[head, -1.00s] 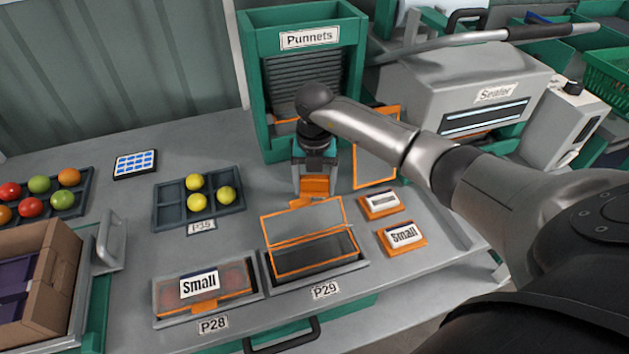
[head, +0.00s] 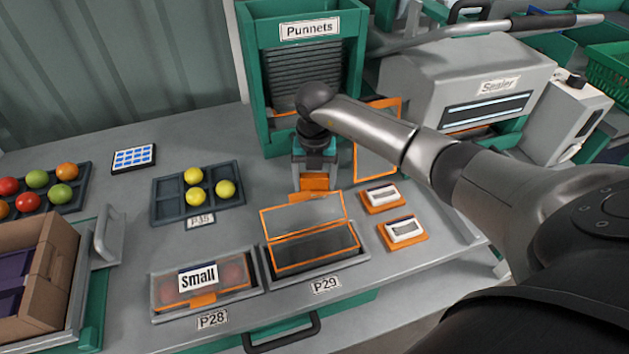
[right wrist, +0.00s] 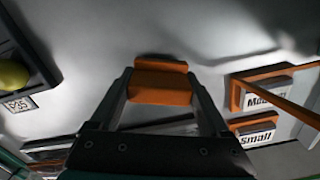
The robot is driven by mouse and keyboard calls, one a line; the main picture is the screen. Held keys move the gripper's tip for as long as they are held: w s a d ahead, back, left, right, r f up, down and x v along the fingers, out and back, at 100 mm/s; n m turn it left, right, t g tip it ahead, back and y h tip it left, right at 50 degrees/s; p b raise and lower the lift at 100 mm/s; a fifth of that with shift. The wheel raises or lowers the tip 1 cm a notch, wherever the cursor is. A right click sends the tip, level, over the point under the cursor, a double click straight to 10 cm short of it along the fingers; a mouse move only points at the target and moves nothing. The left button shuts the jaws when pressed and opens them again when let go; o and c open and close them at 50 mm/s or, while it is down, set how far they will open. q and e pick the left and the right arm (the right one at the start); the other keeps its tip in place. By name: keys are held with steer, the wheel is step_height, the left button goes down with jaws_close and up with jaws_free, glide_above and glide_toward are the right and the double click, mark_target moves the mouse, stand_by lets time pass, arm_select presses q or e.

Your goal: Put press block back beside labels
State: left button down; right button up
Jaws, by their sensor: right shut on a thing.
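The orange press block (head: 315,184) is between the fingers of my right gripper (head: 314,174), which is shut on it. In the right wrist view the block (right wrist: 160,88) spans the gap between both fingers. The gripper points down over the bench, in front of the punnet dispenser and behind the open punnet at P29. Two orange label holders with white labels, a back one (head: 382,197) and a front one (head: 403,232), lie to its right. In the right wrist view the front label (right wrist: 256,138) reads Small. I cannot tell whether the block touches the bench. My left gripper is out of view.
An open clear punnet (head: 303,219) stands at P29. A punnet labelled Small (head: 158,292) stands at P28. The green punnet dispenser (head: 253,85) is close behind the gripper; the sealer (head: 462,75) is at back right. A tray (head: 168,209) with yellow tomatoes is left. Bench between them is clear.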

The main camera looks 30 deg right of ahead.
steer(key=shift+f, duration=0.3)
steer(key=o, duration=1)
steer(key=shift+c, duration=0.2)
steer(key=shift+c, duration=0.4)
steer(key=shift+r, duration=0.1)
step_height(320, 180, up, 7)
steer(key=p, duration=0.6)
